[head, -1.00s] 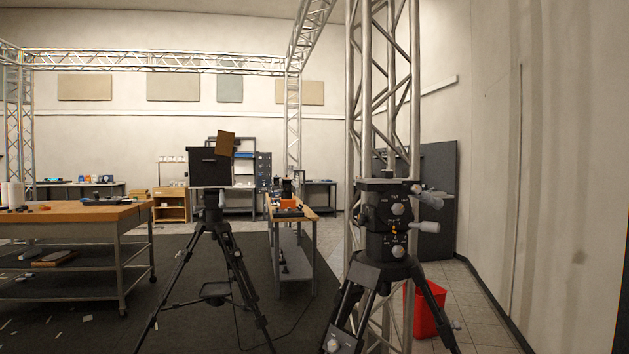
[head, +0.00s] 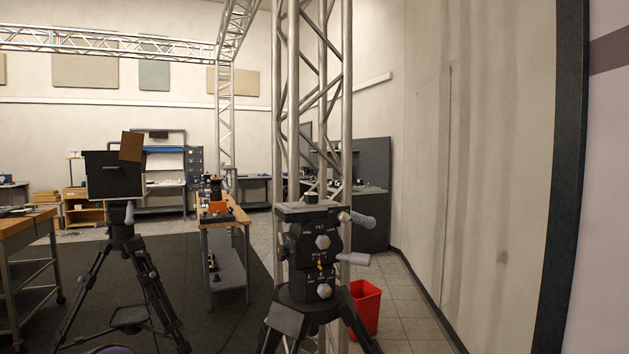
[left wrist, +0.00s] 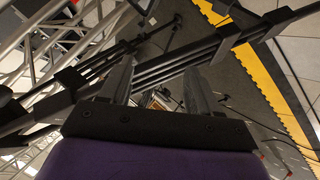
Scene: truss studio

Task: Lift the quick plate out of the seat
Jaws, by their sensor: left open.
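A black tripod head (head: 318,252) with knobs and grey handles stands upright on its tripod, right of centre in the head view. On its top is a flat grey seat (head: 290,208) with a small dark piece on it, which looks like the quick plate (head: 311,197); details are too small to tell. My left gripper (left wrist: 157,88) is open and empty in the left wrist view, with dark tripod legs (left wrist: 215,47) beyond its fingers. The plate cannot be made out in that view. My right gripper is not in view.
A truss tower (head: 283,100) rises right behind the tripod head. A red bin (head: 365,307) stands on the floor to its right. A second tripod with a black box (head: 100,180) is at left. A workbench (head: 222,215) stands between. A wall (head: 490,180) bounds the right.

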